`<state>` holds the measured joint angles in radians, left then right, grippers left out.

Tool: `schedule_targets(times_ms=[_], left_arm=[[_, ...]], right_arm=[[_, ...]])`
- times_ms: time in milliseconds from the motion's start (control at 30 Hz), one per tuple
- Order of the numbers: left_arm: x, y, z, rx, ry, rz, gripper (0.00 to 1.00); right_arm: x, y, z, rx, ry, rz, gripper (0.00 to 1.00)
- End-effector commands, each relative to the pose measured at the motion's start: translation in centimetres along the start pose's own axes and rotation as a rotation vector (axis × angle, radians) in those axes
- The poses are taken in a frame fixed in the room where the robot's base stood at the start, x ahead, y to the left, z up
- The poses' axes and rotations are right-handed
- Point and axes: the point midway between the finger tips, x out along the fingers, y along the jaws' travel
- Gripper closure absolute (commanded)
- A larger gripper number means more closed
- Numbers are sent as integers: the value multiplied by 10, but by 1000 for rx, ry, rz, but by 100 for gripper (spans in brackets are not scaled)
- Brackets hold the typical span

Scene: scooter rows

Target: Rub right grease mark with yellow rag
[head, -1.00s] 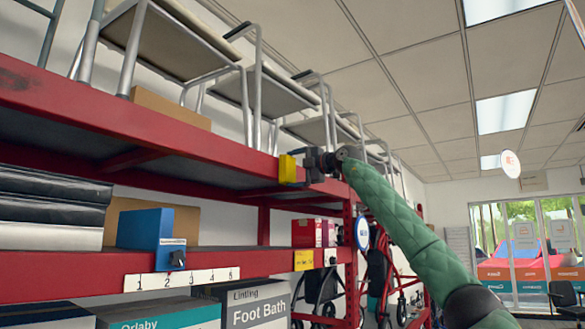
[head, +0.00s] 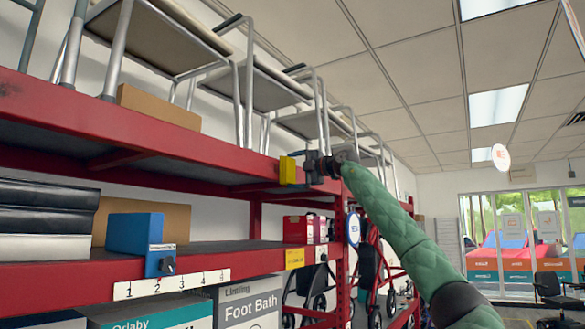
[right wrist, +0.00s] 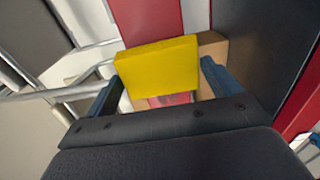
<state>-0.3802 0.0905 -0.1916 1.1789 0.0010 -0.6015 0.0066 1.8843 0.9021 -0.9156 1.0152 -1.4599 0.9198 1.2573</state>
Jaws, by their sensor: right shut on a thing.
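The yellow rag (head: 287,170) is a small folded block at the front of the upper red shelf beam (head: 190,147). My right gripper (head: 306,168) is shut on it; the right wrist view also shows the rag (right wrist: 158,68) between the two blue fingers. I cannot tell whether the rag touches the beam. Dark specks (head: 10,88) show on the beam's far left end. I see no right grease mark; the rag or gripper may hide it. My left gripper is not in view.
Metal-framed chairs or walkers (head: 190,45) stand on the upper shelf. The lower shelf holds a blue box (head: 134,233), dark and white stacks (head: 45,215) and red boxes (head: 298,229). Red-framed wheeled walkers (head: 372,265) stand beyond. Open room lies to the right.

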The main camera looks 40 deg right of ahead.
Motion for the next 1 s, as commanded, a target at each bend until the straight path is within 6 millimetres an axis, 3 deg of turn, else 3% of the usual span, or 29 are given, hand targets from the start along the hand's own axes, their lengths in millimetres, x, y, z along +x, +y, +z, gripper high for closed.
schedule_targets(times_ms=[200,467,1000], left_arm=[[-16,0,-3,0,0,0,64],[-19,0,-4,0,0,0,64],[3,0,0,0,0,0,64]], right_arm=[[1,2,17,0,-1,-3,28],[-1,-1,23,-1,-1,-2,28],[2,-3,-12,-2,1,-2,28]])
